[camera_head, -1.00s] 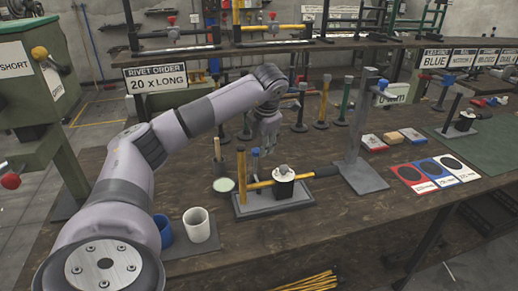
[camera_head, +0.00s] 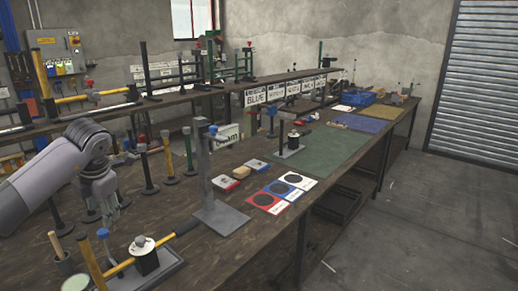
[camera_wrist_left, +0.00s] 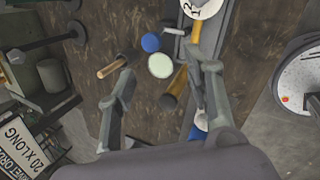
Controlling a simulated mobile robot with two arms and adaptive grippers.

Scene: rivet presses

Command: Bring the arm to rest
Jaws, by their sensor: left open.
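My left arm (camera_head: 50,178) comes in from the left in the head view, a grey-lilac arm bent down at the wrist. Its gripper (camera_head: 110,214) points down above the wooden bench, just behind a small fixture with a blue-topped post (camera_head: 103,240). The gripper is open with nothing between its fingers. My right gripper is out of view.
A black block with a yellow-handled tool (camera_head: 143,258) sits near the gripper. A tall grey stand (camera_head: 207,170) rises to its right. Several upright posts (camera_head: 168,155) stand behind. Red, blue and white cards (camera_head: 282,190) and a green mat (camera_head: 318,150) lie farther right. Floor at right is clear.

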